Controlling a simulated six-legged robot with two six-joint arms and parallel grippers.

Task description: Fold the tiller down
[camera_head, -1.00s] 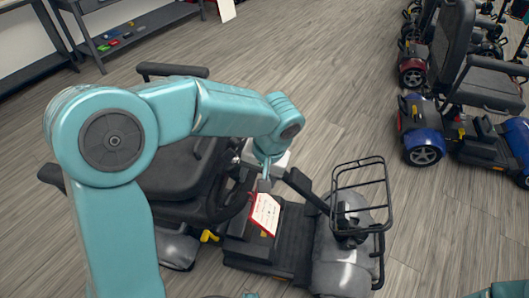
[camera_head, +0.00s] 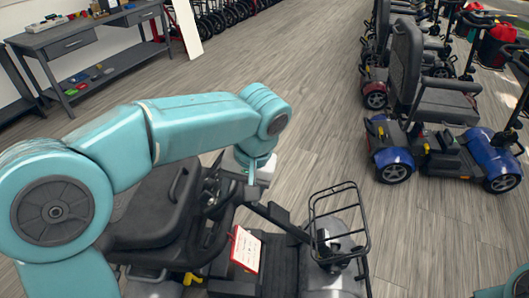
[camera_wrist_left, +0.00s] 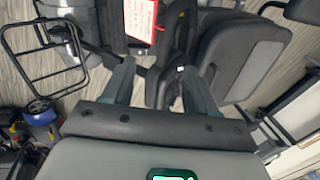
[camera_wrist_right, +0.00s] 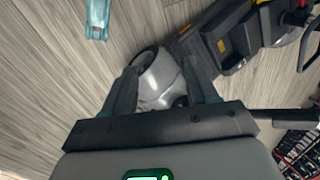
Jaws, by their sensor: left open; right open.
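The scooter's dark tiller (camera_head: 282,222) slants from the grey front shroud up and left toward the seat. Its head and dark loop handle (camera_head: 218,210) are partly hidden by my left arm. A red and white tag (camera_head: 246,250) hangs below it and also shows in the left wrist view (camera_wrist_left: 140,18). My left gripper (camera_head: 253,187) is over the upper end of the tiller. In the left wrist view its fingers (camera_wrist_left: 157,88) are apart, with dark scooter parts behind them; contact cannot be told. My right gripper (camera_wrist_right: 160,90) is open, with a grey wheel cover beyond its fingers.
A wire basket (camera_head: 340,228) stands at the scooter's front, and its padded seat (camera_head: 155,215) is at the left. A blue scooter (camera_head: 440,150) and others stand in a row at right. A workbench (camera_head: 85,50) is at back left. The floor between is clear.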

